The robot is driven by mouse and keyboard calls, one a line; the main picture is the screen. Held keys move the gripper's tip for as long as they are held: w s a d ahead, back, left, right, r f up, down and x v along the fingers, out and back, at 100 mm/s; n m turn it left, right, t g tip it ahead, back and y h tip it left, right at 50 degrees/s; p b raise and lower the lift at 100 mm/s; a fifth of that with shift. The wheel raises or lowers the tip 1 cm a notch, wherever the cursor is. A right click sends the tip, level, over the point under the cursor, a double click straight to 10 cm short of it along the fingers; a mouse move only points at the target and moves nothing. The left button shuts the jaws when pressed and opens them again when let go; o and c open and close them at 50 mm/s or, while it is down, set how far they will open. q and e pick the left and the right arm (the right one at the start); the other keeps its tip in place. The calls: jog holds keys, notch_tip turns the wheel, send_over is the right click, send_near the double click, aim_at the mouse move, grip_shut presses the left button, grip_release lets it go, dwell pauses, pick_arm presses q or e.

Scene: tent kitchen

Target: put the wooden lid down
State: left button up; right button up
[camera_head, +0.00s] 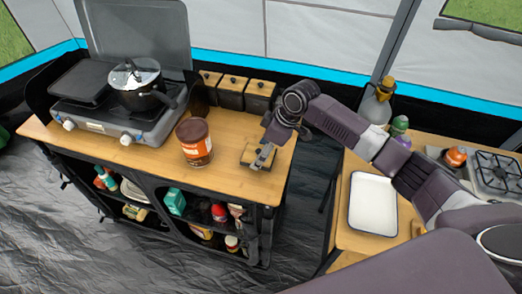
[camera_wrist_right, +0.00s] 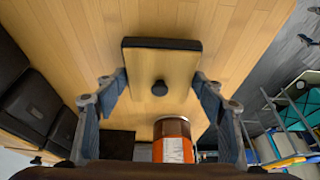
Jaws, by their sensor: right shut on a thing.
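The wooden lid (camera_head: 258,157) is a light square board with a dark edge and a small dark knob. In the head view it is over the right part of the wooden counter, low over or on the surface; I cannot tell if it touches. My right gripper (camera_head: 266,154) is shut on it. In the right wrist view the fingers of this gripper (camera_wrist_right: 160,84) are on the two opposite sides of the wooden lid (camera_wrist_right: 180,68), with its knob between them. My left gripper is not in view.
A brown tin (camera_head: 195,143) stands left of the lid on the counter (camera_head: 235,187). Black canisters with wooden lids (camera_head: 233,83) stand behind it. A stove (camera_head: 125,115) with a pot (camera_head: 136,88) is at left. A white tray (camera_head: 373,204) lies on the right table.

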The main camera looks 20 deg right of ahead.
jog(key=shift+f, duration=0.2)
jog(key=shift+f, duration=0.15)
jog(key=o, duration=1.2)
jog(key=shift+c, duration=0.2)
jog(key=b+v, duration=0.2)
jog(key=v, duration=1)
